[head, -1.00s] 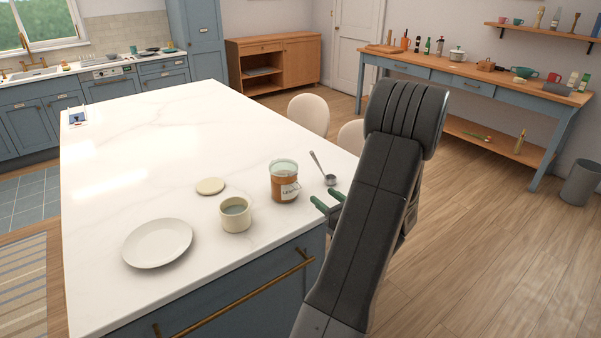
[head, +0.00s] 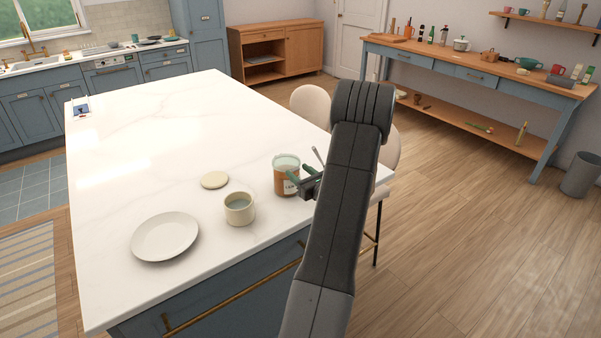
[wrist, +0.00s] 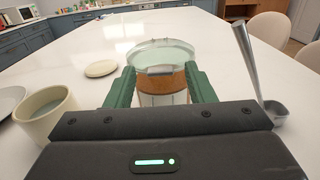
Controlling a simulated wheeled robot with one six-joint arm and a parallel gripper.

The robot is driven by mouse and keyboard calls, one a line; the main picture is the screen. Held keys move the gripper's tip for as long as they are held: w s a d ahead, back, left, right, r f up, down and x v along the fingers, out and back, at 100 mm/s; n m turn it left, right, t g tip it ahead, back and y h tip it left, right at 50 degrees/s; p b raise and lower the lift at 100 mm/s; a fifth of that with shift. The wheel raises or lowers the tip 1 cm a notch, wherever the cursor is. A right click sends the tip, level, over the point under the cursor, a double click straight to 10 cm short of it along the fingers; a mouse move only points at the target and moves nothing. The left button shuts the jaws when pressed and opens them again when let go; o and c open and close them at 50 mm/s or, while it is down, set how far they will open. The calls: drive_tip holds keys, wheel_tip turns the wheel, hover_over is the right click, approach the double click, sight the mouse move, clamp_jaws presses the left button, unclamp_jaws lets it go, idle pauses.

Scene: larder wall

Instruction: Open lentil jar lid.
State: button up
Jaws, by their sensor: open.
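The lentil jar (head: 287,179) is a glass jar with orange-brown contents and a white label, standing upright on the white island. Its pale glass lid (wrist: 162,54) sits on top, with a metal clasp on the near side in the wrist view. My gripper (head: 300,180) is open at the jar's right side in the head view. In the wrist view, the green fingers of my gripper (wrist: 160,88) stand either side of the jar's near part, below the lid. I cannot tell whether they touch the glass. The jar's lower part is hidden by my gripper.
A cream cup (head: 239,209), a round cream disc (head: 214,180) and a white plate (head: 165,237) stand left of the jar. A metal scoop (wrist: 270,105) is close on the right. The island (head: 150,130) is clear farther back.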

clamp_jaws()
drive_tip(key=shift+r, duration=0.2)
